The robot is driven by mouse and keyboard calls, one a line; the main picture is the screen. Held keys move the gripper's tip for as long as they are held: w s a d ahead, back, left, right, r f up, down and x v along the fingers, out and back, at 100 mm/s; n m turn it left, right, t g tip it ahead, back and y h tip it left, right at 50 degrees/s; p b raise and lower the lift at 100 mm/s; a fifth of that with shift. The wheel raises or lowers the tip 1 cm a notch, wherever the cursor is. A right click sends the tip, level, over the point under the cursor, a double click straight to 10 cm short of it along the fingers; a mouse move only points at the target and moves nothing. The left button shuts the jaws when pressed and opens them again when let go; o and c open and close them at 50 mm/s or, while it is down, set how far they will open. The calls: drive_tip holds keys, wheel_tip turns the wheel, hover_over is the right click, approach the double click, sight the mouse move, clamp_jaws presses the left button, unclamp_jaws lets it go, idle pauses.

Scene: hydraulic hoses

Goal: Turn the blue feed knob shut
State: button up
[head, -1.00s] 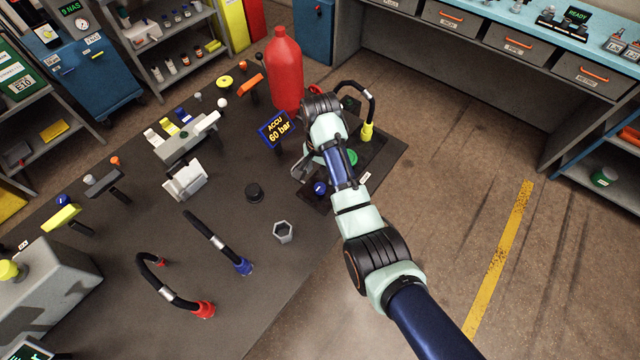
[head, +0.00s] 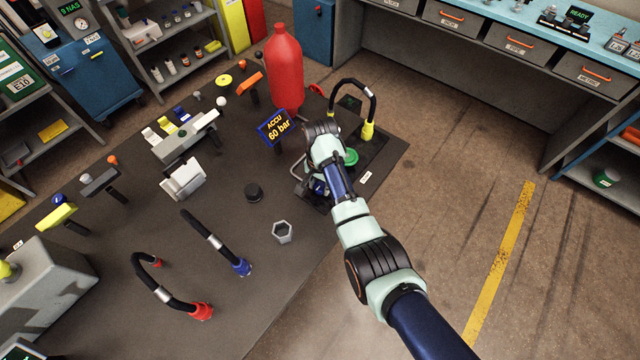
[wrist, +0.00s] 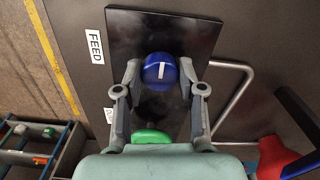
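The blue feed knob (wrist: 161,75) shows in the wrist view as a round blue cap with a short white mark, on a dark plate (wrist: 185,28) beside a FEED label (wrist: 96,46). My gripper (wrist: 161,68) is over it, with one finger on each side of the knob. The fingers are spread, with a slim gap at the left; contact on the right is hard to tell. In the head view my wrist and gripper largely hide the knob.
A green round part (wrist: 151,136) lies close to the gripper's base. A bent metal bar (wrist: 240,95) stands right of the knob in the wrist view. In the head view, a black hose with yellow ends (head: 367,131), the ACCU 60 bar sign (head: 279,128) and a red cylinder (head: 284,70) stand nearby.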

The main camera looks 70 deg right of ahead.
drive_tip(key=c, duration=0.5)
drive_tip(key=shift+r+n+p, duration=0.1)
drive_tip(key=shift+n+p, duration=0.2)
drive_tip(key=shift+p, duration=0.05)
drive_tip(key=n+p, duration=0.2)
drive_tip(key=shift+r+n, duration=0.1)
drive_tip(key=shift+n, duration=0.2)
drive_tip(key=n+p, duration=0.2)
drive_tip(key=n, duration=0.1)
drive_tip(key=shift+n, duration=0.3)
drive_tip(key=n+p, duration=0.1)
drive_tip(key=n, duration=0.4)
drive_tip(key=n+p, duration=0.1)
drive_tip(key=n, duration=0.5)
